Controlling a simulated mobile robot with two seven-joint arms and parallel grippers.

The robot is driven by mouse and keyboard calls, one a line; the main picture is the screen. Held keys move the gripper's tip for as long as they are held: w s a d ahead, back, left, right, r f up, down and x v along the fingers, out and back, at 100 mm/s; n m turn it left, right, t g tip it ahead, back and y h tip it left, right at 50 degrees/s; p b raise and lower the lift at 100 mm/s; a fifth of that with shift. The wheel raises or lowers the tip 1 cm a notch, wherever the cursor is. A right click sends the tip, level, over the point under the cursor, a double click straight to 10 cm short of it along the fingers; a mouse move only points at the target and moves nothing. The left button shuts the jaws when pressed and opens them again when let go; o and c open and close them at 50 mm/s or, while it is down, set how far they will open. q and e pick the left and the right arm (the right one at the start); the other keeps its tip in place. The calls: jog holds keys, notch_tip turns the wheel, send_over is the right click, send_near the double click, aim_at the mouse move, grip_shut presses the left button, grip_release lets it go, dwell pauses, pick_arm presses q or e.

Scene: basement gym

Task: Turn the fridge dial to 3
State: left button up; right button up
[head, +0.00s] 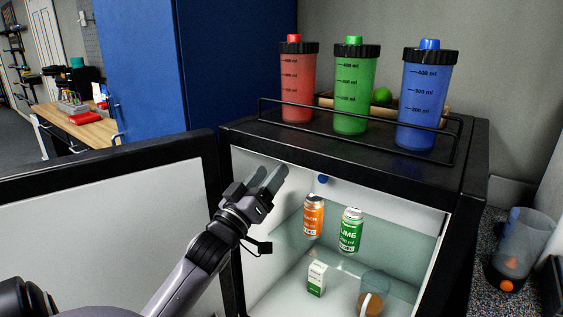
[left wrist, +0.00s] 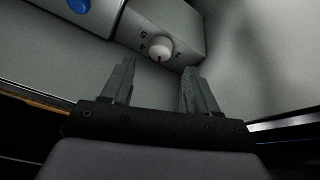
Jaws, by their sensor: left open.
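The fridge (head: 350,165) stands open, its door (head: 110,225) swung out to the left. The dial (left wrist: 158,48) is a small white round knob on a grey housing in the left wrist view, with small marks around it and a dark mark on its lower edge. My left gripper (head: 268,179) is inside the upper left of the fridge opening. In the left wrist view its open, empty fingers (left wrist: 158,88) point at the dial, which lies just beyond and between the tips. The dial is hidden in the head view. My right gripper is not in view.
A blue knob (left wrist: 78,5) sits on the housing beside the dial. An orange can (head: 313,217) and a green can (head: 351,232) stand on the glass shelf, with a small carton (head: 317,279) below. Red, green and blue shakers stand in a rack on top.

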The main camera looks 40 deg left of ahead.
pick_arm(q)
jog(key=shift+x, duration=2.35)
jog(key=shift+c, duration=0.2)
jog(key=c, duration=1)
